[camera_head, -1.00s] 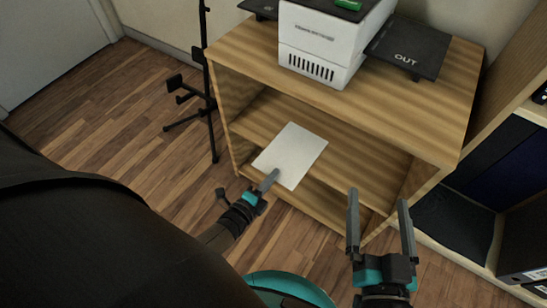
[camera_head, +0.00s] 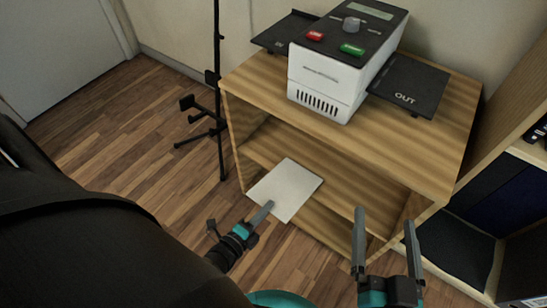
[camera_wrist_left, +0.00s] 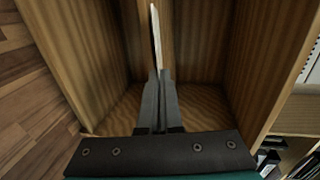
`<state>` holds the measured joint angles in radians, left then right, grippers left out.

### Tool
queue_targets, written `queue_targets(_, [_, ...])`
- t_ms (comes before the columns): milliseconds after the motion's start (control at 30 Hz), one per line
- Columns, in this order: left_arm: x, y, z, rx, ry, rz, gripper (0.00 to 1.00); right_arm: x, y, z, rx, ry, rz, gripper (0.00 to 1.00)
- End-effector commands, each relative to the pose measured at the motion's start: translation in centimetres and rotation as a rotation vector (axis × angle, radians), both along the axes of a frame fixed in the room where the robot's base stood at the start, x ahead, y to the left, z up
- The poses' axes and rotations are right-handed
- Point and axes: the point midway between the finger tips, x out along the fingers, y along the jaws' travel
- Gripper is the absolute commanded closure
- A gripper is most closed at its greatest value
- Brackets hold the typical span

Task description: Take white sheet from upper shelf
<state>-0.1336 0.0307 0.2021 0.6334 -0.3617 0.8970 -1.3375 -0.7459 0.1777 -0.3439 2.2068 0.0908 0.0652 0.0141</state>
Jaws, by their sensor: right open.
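The white sheet (camera_head: 287,189) sticks out past the front edge of the upper shelf (camera_head: 335,188) in the head view, its far part still over the shelf. My left gripper (camera_head: 262,212) is at the sheet's near left edge, shut on it. In the left wrist view the sheet (camera_wrist_left: 156,40) shows edge-on as a thin white strip between the closed fingers (camera_wrist_left: 158,95). My right gripper (camera_head: 386,240) is open and empty in front of the cabinet's right side, apart from the sheet.
A white machine (camera_head: 335,70) with red and green buttons stands on the cabinet top (camera_head: 250,80), beside a black OUT tray (camera_head: 410,85). A black stand (camera_head: 219,110) rises left of the cabinet. A bookcase (camera_head: 505,130) is at the right. The wooden floor at left is clear.

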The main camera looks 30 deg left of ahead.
Motion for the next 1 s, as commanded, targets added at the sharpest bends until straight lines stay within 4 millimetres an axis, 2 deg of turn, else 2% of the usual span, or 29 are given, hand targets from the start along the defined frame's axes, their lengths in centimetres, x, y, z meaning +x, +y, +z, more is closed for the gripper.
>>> queue_targets(200, [-3.2,0.3,1.4,0.001,-0.001,0.000,1.00,0.0,0.0,1.7,0.000,0.000,0.000,0.00])
queue_targets(533, [-7.5,0.7,3.0,0.002,-0.003,0.000,1.00,0.0,0.0,3.2,0.000,0.000,0.000,0.00])
queue_targets(700, [-8.3,0.7,3.2,0.001,-0.006,0.000,1.00,0.0,0.0,3.3,0.000,0.000,0.000,0.00])
queue_targets(1000, [-8.1,0.7,3.2,0.001,-0.007,-0.002,1.00,0.0,0.0,3.3,0.000,0.000,0.000,0.00])
